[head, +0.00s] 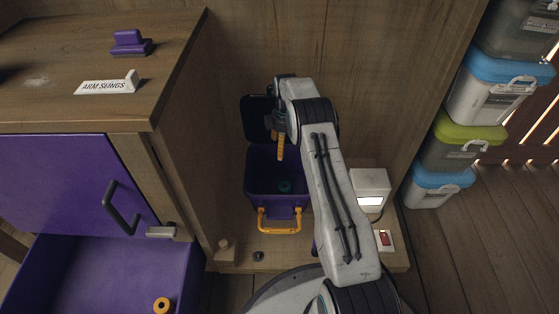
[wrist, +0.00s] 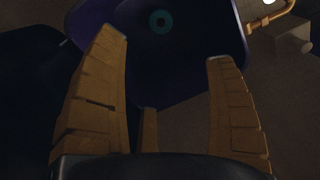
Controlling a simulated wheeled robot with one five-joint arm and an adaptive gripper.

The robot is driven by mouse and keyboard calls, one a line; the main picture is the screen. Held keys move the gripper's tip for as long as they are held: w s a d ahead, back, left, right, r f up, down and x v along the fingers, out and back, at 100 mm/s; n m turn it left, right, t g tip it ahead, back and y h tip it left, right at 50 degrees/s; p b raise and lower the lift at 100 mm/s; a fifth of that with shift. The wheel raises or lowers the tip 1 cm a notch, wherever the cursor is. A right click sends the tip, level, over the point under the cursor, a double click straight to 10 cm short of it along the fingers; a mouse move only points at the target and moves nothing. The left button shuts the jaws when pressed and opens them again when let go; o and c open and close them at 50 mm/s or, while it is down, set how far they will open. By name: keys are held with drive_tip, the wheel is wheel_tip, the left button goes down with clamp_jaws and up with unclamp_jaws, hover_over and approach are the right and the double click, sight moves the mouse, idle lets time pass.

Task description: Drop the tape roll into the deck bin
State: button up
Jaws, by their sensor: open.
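The deck bin (head: 262,203) is a purple bin with a yellow handle, standing open on the wooden deck. Its dark lid (head: 256,117) is raised at the back. A teal ring, which looks like a tape roll (head: 285,186), lies on the bin's floor. It also shows in the wrist view (wrist: 161,21), inside the purple bin (wrist: 195,88). My gripper (head: 281,156) points down over the bin, above and apart from the ring. In the wrist view its yellow fingers (wrist: 167,48) are spread with nothing between them.
A purple drawer (head: 75,285) is open at the lower left, with an orange ring (head: 162,305) in it. A white box (head: 370,188) stands right of the bin. A wooden cabinet (head: 180,130) closes in the left side. Stacked lidded boxes (head: 437,185) stand at the right.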

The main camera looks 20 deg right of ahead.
wheel_tip(320, 180, up, 7)
idle(0.4)
idle(0.4)
